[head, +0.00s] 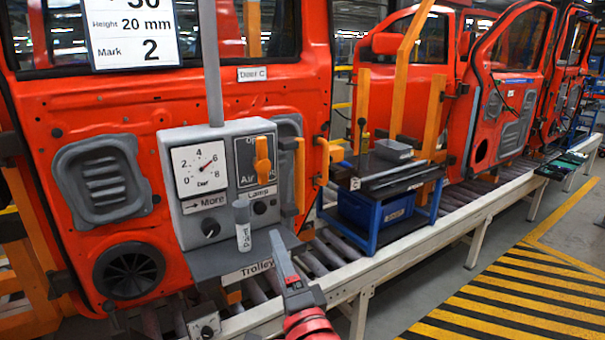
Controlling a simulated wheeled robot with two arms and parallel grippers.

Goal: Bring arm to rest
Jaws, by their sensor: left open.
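My left gripper (279,242) reaches in from the bottom middle on a red wrist. Its grey finger points up and away, in front of the grey control panel's shelf (215,262). The jaws are open, and I see nothing held between them. The second finger is hard to make out from this angle. A small white and grey labelled cylinder (243,228) stands upright to the left of the finger, apart from it in the picture. My right gripper is not in view.
The panel has a dial (201,168), knobs and an orange lever (262,156). Behind it are orange-red doors (120,225) on a roller line. A trolley with a blue bin (375,208) stands right. The striped floor (500,300) at lower right is clear.

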